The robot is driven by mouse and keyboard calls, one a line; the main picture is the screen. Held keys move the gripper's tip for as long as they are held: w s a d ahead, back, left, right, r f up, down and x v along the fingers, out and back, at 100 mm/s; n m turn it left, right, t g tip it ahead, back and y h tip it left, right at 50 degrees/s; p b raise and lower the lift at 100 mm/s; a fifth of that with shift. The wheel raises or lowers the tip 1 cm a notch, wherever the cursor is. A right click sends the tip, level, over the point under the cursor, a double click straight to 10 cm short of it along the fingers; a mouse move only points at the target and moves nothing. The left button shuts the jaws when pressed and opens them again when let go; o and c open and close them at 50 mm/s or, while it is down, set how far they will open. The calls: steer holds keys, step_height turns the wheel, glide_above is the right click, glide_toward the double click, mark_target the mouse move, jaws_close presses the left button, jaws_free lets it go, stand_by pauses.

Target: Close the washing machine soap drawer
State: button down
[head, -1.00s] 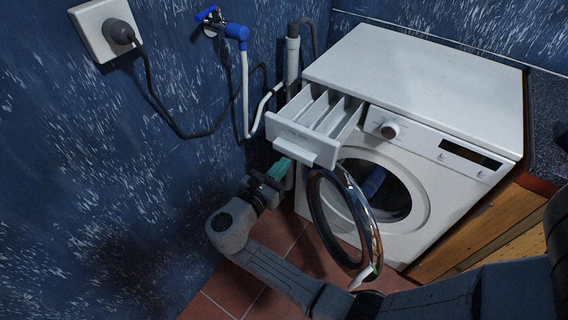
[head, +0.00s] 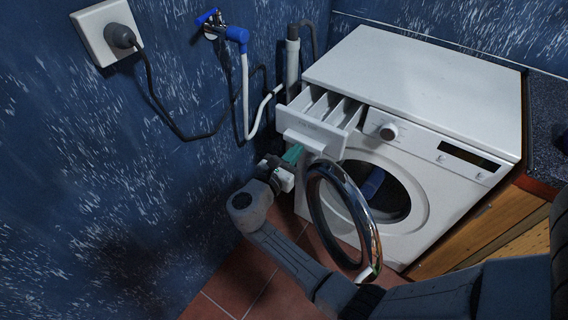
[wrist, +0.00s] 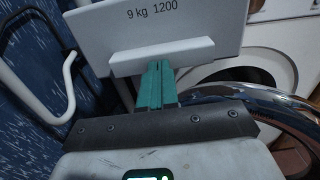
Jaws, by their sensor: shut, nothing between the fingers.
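The washing machine (head: 430,85) stands against the blue wall. Its white soap drawer (head: 309,127) sticks out at the machine's upper left, partly pulled out, with its open compartments showing. My gripper (head: 294,152) is at the drawer's front, just below and against its handle ledge. In the wrist view the drawer front (wrist: 195,25) carries "9 kg 1200", and its handle ledge (wrist: 160,57) lies right at the teal fingertips of my gripper (wrist: 157,68). The fingers are together with nothing between them. Whether they press on the ledge or its underside is partly hidden.
The round door (head: 343,215) hangs open just right of my gripper, with its chrome rim close to the arm. A pipe and white hose (head: 246,95) run along the wall at left. A wooden cabinet (head: 470,235) stands at right.

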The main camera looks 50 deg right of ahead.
steer(key=d+b, duration=0.1)
steer(key=d, duration=0.6)
steer(key=d+b, duration=0.1)
steer(key=d, duration=0.5)
steer(key=shift+w+d, duration=0.2)
steer(key=shift+d, duration=0.55)
steer(key=shift+d+r, duration=0.1)
steer(key=shift+r, duration=0.05)
